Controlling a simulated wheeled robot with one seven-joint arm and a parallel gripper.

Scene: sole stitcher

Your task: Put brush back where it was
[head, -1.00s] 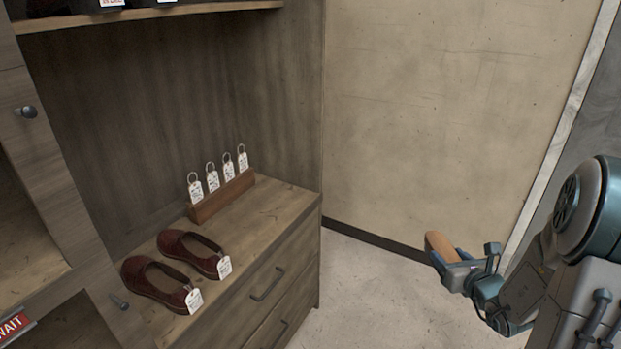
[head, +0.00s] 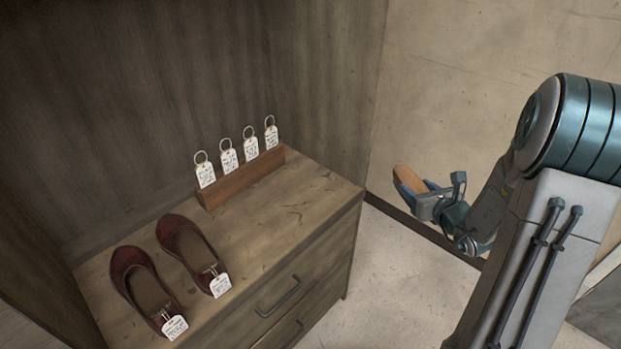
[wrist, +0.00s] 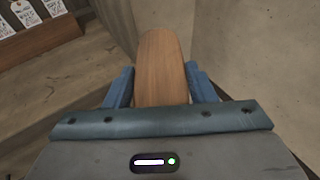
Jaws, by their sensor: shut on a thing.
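The brush shows as a brown wooden piece (head: 408,180) in my gripper (head: 412,188), to the right of the drawer cabinet in the head view. In the wrist view the brush (wrist: 162,65) stands out between the two blue fingers of my gripper (wrist: 162,85), which are shut on it. Its bristles are not visible. The gripper is in the air, apart from the cabinet, with the wall behind it.
The drawer cabinet (head: 320,190) bears a pair of dark red shoes (head: 135,278) with white tags and a wooden holder (head: 243,181) with several tagged rings. Its top is bare right of the shoes. Walls stand behind and at the right; pale floor (head: 385,285) is open.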

